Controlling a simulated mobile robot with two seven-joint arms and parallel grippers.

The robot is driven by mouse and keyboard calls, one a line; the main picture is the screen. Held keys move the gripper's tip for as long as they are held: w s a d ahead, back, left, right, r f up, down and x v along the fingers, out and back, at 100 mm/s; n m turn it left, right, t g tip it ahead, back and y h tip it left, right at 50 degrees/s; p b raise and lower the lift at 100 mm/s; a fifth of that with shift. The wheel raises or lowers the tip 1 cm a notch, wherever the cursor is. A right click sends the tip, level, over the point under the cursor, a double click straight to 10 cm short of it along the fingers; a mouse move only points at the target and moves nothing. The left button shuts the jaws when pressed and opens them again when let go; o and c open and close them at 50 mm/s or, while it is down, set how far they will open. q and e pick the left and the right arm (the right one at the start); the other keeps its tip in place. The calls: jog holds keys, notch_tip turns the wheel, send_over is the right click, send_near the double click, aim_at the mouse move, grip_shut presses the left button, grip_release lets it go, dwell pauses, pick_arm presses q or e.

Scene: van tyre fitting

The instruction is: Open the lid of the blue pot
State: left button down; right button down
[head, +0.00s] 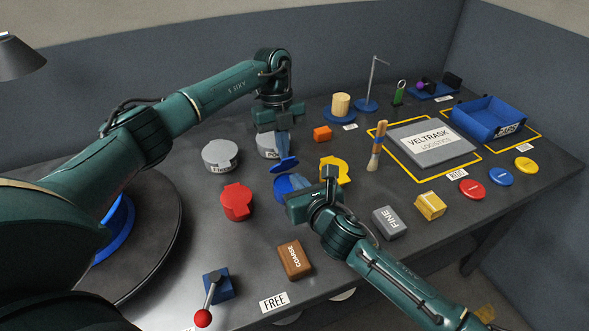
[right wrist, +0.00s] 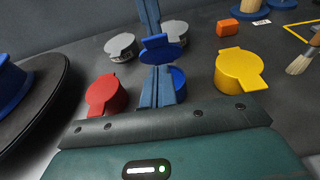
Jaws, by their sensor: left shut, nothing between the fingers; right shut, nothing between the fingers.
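The blue pot (head: 282,184) stands mid-table, partly hidden by my right gripper (head: 299,186). In the right wrist view the pot (right wrist: 180,79) shows behind and to the right of the fingers. Its blue lid (head: 285,165) is up off the pot's top and tilted; it also shows in the right wrist view (right wrist: 160,49). My left gripper (head: 284,146) is shut and empty, pointing down with its tips at or just above the lid; contact is unclear. My right gripper is shut and empty, its blue fingers (right wrist: 157,78) close against the pot's near side.
Close around are a red pot (head: 237,203), a yellow pot (head: 337,168) and grey pots (head: 220,156) (head: 267,146). A coarse block (head: 294,260), a fine block (head: 390,222) and a red-knobbed lever (head: 211,295) lie nearer the front.

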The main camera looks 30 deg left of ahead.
aim_at(288, 162)
jog(key=shift+w+a+r, duration=0.8)
jog(key=shift+a, duration=0.15)
